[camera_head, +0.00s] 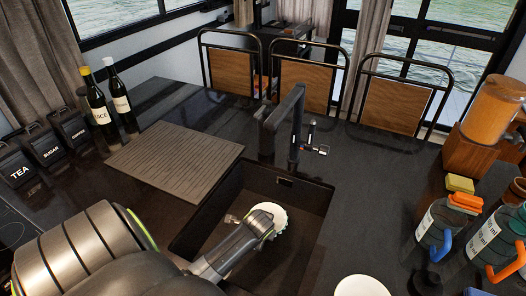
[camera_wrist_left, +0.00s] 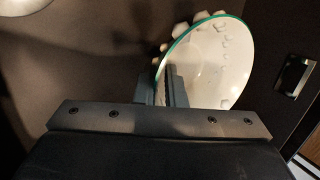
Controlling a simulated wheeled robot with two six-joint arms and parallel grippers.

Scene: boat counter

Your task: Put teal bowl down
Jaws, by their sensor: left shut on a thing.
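The bowl (camera_head: 279,219) is inside the dark sink (camera_head: 309,196) in the head view, partly covered by my left gripper (camera_head: 262,220). Its outside looks white and scalloped there. In the left wrist view the bowl (camera_wrist_left: 212,65) shows a thin teal rim and a pale inside with knobs along its edge, and it is tilted. My left gripper (camera_wrist_left: 171,86) is shut on the bowl's near left edge. I cannot tell whether the bowl touches the sink floor. My right gripper is not in view.
A black faucet (camera_head: 289,125) rises behind the sink. A ribbed drying mat (camera_head: 172,153) lies left of it, with bottles (camera_head: 99,112) behind. Spray bottles (camera_head: 440,222) and a yellow sponge (camera_head: 459,184) stand right. A white round dish (camera_head: 362,287) is at the front edge.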

